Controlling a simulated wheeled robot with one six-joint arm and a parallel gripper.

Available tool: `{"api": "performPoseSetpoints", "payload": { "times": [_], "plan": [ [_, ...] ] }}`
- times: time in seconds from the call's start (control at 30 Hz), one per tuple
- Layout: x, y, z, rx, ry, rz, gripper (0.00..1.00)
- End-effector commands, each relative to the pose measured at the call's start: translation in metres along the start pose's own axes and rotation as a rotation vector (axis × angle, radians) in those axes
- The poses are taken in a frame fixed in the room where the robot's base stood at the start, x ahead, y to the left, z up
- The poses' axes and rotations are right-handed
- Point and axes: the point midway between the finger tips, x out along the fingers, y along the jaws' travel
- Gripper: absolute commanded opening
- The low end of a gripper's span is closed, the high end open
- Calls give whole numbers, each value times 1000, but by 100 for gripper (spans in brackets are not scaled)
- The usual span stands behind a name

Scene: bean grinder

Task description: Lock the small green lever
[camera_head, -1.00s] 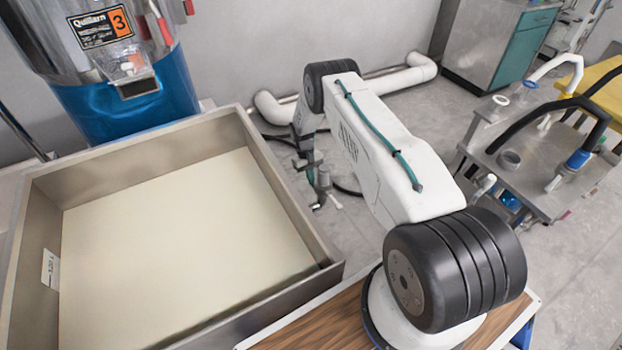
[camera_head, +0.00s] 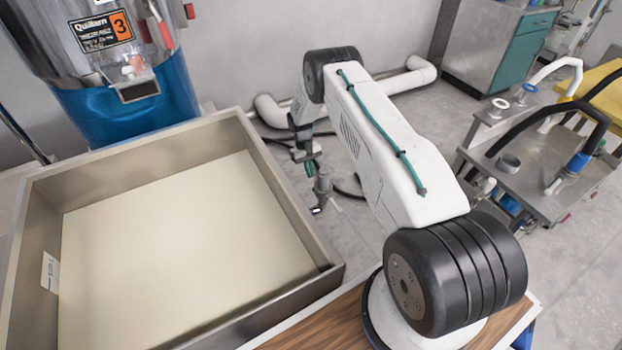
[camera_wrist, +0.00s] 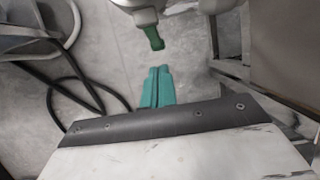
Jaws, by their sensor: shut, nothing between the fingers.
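The small green lever (camera_wrist: 153,38) hangs from a pale metal fitting (camera_wrist: 140,14) at the top middle of the wrist view. My gripper (camera_wrist: 158,72) has green fingers, shut together and empty. The fingertips sit just below the lever in the picture, with a visible gap between them. I cannot tell the distance in depth. I cannot make out the lever in the head view.
A deep metal tray (camera_head: 285,200) fills the left front. A blue and silver machine (camera_head: 135,110) marked 3 stands behind it. A metal cart (camera_head: 535,160) with hoses is at right. White pipes (camera_head: 410,78) run along the wall. Dark cable (camera_wrist: 55,95) lies on the floor.

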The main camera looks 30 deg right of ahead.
Motion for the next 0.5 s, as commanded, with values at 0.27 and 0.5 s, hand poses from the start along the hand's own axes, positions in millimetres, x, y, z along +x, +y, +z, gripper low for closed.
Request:
{"api": "performPoseSetpoints", "payload": {
  "times": [0.27, 0.5],
  "plan": [
    [-39, 0, -1, 0, 3, 1, 0],
    [-64, 0, -8, 277, 41, -3, 0]
  ]
}}
